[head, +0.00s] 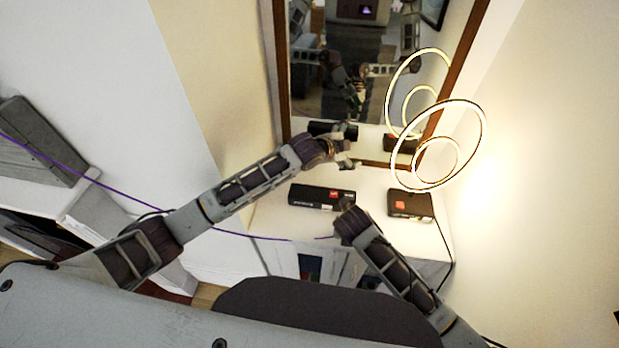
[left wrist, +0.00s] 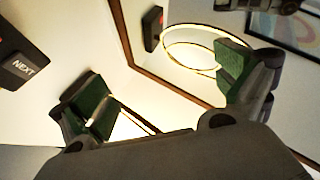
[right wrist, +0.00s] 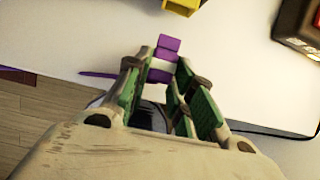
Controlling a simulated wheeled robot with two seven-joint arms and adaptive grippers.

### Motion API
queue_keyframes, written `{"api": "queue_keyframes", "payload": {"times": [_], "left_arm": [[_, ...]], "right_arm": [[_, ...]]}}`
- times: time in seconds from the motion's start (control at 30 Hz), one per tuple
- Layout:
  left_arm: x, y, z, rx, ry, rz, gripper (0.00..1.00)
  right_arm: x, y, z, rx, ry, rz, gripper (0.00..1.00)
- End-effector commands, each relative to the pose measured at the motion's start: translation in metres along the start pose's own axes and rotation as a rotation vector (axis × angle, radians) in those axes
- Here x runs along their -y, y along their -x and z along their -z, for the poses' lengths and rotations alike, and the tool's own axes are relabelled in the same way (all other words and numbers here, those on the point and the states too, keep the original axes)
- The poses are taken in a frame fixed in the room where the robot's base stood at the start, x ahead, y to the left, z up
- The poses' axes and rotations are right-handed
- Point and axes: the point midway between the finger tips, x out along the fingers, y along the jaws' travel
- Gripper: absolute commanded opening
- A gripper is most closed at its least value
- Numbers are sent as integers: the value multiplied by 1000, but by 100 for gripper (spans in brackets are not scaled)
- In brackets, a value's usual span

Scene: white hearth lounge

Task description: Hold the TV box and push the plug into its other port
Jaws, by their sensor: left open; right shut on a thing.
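The TV box, a long black box with a red label (head: 322,197), lies on the white shelf top in front of the mirror. My left gripper (head: 347,156) is open and empty above and behind it. In the left wrist view its green pads (left wrist: 165,85) stand wide apart. My right gripper (head: 343,210) is near the box's right front. In the right wrist view it is shut on the purple plug (right wrist: 166,58), whose tip points away from my wrist. A yellow part (right wrist: 181,5) shows at the top edge there, apart from the plug. I cannot make out the ports.
A lit ring lamp (head: 478,140) stands at the right, by a second black box with a red label (head: 410,204). A brown-framed mirror (head: 280,80) rises behind. A purple cable (head: 245,235) runs in from the left. A black box marked NEXT (left wrist: 22,68) shows in the left wrist view.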

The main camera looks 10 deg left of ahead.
Motion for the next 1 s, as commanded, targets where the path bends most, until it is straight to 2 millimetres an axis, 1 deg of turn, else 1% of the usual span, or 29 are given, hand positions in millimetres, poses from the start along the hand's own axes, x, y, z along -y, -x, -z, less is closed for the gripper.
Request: {"api": "queue_keyframes", "payload": {"times": [0.03,0.1,0.27,0.33,0.67,1.0], "left_arm": [[6,-2,4,12,-7,-10,99],[9,-4,4,37,-14,-32,99],[11,-3,-8,100,-12,-94,99],[9,-2,-17,128,-6,-126,99],[-10,13,-58,237,37,-304,99],[-40,38,-92,295,82,-523,99]], "right_arm": [[0,0,0,0,0,0,2],[0,0,0,0,0,0,2],[0,0,0,0,0,0,2],[0,0,0,0,0,0,2],[0,0,0,0,0,0,2],[0,0,0,0,0,0,2]]}}
